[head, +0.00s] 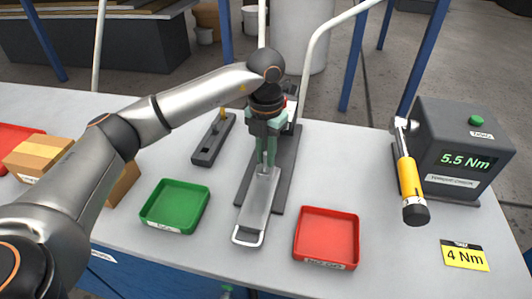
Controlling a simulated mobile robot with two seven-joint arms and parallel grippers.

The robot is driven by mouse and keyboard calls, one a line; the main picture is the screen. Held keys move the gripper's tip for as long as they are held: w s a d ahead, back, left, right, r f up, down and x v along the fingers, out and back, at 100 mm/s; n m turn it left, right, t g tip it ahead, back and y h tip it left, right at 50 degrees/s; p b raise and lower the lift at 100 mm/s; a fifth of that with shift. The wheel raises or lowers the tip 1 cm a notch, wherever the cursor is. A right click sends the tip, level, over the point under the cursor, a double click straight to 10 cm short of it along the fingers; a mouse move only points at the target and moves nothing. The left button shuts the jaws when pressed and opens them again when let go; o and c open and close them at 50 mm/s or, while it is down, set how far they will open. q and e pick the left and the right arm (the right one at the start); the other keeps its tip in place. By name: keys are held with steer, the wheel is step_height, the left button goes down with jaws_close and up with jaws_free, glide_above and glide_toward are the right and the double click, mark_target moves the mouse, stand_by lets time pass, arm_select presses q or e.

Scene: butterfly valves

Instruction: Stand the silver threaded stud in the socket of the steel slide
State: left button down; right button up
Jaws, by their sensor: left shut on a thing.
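My left gripper (265,163) points down over the far part of the steel slide (259,206), its teal fingers shut on a slim silver piece, the silver threaded stud (264,160). The stud looks upright, with most of it hidden between the fingers. Its lower end is close to the slide's top. The socket is hidden by the fingers and stud, so I cannot tell whether the stud is inside it. The slide lies on a dark base plate and has a loop handle at its near end. My right gripper does not clearly show.
A green tray (150,215) stands left of the slide and a red tray (354,239) right of it. A dark fixture (213,142) lies behind the green tray. A yellow-handled tool (407,172) leans at the torque checker (455,150). Cardboard boxes stand left, partly behind my arm.

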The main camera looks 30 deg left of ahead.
arm_select(q)
steer(key=shift+f+b, duration=0.3)
steer(key=shift+f, duration=0.25)
stand_by(0.5)
steer(key=c, duration=0.8)
jaws_free()
steer(key=shift+o, duration=0.2)
step_height(320, 180, up, 13)
steer(key=shift+f, duration=0.2)
